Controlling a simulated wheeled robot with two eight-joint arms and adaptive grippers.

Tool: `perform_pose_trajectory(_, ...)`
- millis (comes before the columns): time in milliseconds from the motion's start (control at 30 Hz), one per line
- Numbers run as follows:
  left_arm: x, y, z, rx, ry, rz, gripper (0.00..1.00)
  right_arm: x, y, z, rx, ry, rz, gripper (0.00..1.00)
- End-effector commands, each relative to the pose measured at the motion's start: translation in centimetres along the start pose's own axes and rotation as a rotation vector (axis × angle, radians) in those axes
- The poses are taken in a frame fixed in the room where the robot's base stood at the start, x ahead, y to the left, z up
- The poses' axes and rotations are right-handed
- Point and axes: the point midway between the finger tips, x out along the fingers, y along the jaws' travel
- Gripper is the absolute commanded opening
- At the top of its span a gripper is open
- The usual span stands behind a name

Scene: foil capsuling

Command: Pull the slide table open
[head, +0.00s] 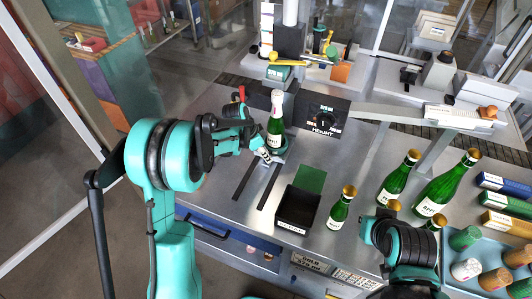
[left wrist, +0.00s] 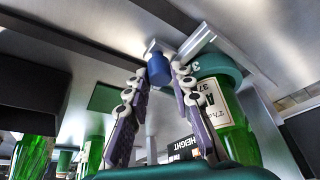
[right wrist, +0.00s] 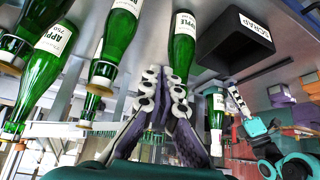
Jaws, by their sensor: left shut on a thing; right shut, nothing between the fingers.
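In the left wrist view the seat (left wrist: 214,66) is beside a blue knob (left wrist: 158,70) on a metal bar. My left gripper (head: 266,156) is at the seat's front left; its fingertips (left wrist: 160,78) are shut on the blue knob. The bottle stands upright. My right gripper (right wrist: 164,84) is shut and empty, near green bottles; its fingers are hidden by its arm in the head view.
Two dark slots (head: 268,187) run along the bench in front of the seat. A black scrap bin (head: 296,208) stands to their right. Several green bottles (head: 340,210) stand at right, near a blue tray (head: 506,268) of capsules. The HEIGHT panel (head: 322,116) is behind.

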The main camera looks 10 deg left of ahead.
Motion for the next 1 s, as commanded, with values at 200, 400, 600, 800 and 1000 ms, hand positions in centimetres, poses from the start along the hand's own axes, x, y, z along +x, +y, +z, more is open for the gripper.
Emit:
perform_pose_trajectory(200, -0.7, 2.0, 2.0, -0.002, -0.002, 0.001, 0.0, 0.4, 0.0, 0.3, 0.0, 0.0, 0.0, 0.0)
perform_pose_trajectory(400, -1.7, 4.7, 4.4, -0.002, -0.002, 0.001, 0.0, 0.8, 0.0, 0.6, 0.0, 0.0, 0.0, 0.0)
perform_pose_trajectory(600, -2.7, 7.4, 6.8, -0.002, -0.002, 0.002, 0.0, 1.1, 0.0, 0.8, 0.0, 0.0, 0.0, 0.0)
perform_pose_trajectory(800, -3.7, 9.8, 9.1, -0.002, -0.002, 0.001, 0.0, 1.2, 0.0, 0.9, 0.0, 0.0, 0.0, 0.0)
perform_pose_trajectory(1000, -4.4, 11.6, 10.8, -0.002, -0.001, 0.001, 0.0, 1.3, 0.0, 0.9, 0.0, 0.0, 0.0, 0.0)
